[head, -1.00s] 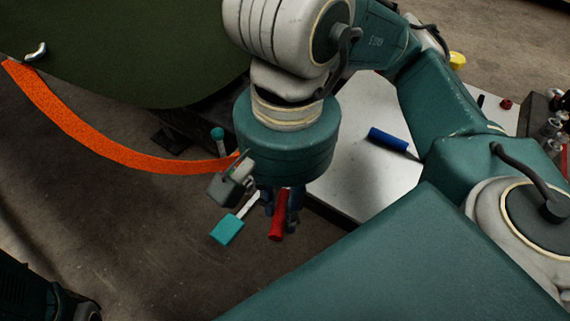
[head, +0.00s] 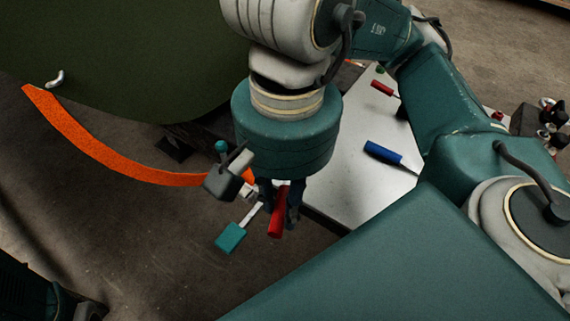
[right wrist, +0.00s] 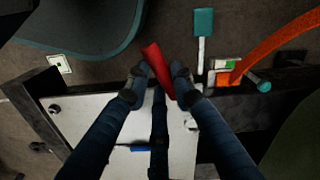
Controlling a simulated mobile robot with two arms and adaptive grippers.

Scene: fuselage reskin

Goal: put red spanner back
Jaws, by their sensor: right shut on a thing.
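The red spanner (head: 278,216) is held in my right gripper (head: 279,201), off the front edge of the white-topped table (head: 350,175). Its red handle hangs down in the head view; the rest of it is hidden by the fingers. In the right wrist view the red handle (right wrist: 158,68) lies tilted between the fingertips of my right gripper (right wrist: 160,86), which are shut on it. My left gripper is not in view.
A teal-handled tool (head: 231,237) sticks out beside my gripper at the table edge. A blue-handled tool (head: 383,152) and another red-handled tool (head: 382,87) lie on the table. An orange strip (head: 110,155) curves below the dark green panel (head: 120,60).

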